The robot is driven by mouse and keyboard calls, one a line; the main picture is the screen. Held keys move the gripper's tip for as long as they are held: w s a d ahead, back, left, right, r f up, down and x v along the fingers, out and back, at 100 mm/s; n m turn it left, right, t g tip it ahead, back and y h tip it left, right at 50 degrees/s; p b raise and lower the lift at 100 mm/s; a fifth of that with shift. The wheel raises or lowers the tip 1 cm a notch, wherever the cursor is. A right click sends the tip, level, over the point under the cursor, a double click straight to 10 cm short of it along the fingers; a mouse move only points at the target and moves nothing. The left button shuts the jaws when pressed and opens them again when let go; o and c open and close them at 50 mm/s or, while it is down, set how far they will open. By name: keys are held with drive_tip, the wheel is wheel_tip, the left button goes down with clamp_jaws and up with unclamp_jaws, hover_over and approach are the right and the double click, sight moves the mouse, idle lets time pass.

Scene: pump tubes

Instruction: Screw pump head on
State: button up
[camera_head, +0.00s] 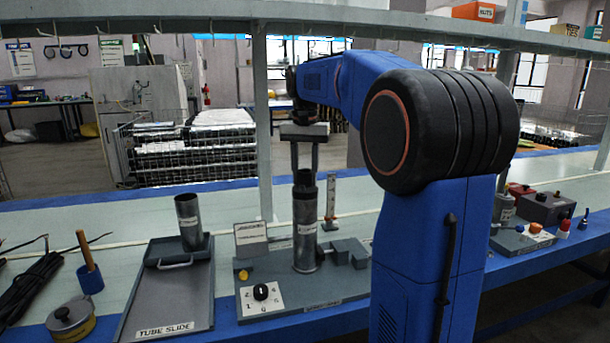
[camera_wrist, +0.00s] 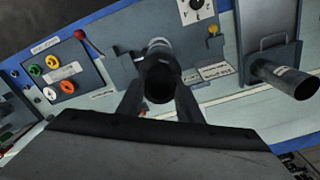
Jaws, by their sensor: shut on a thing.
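The pump head is a short black cylinder (camera_head: 304,179) at the top of the upright grey metal pump tube (camera_head: 305,238). It looks in line with the tube and touching its upper end; I cannot tell how deep the threads engage. My gripper (camera_head: 305,168) points straight down from above, with its two fingers closed on the black head. In the wrist view the black head (camera_wrist: 161,78) sits between the finger ends of my gripper (camera_wrist: 160,102), its dark open top facing the camera. The tube is mostly hidden below it there.
The tube stands on a grey fixture base (camera_head: 275,275) with a numbered dial (camera_head: 261,292). Left of it, a second metal tube (camera_head: 188,222) stands on a tray labelled TUBE SLIDE (camera_head: 165,318). A button panel (camera_wrist: 62,72) also lies on the bench. A shelf rail crosses above.

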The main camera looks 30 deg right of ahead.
drive_tip(key=shift+m, duration=1.8)
drive_tip(key=o, duration=1)
drive_tip(key=shift+c, duration=0.2)
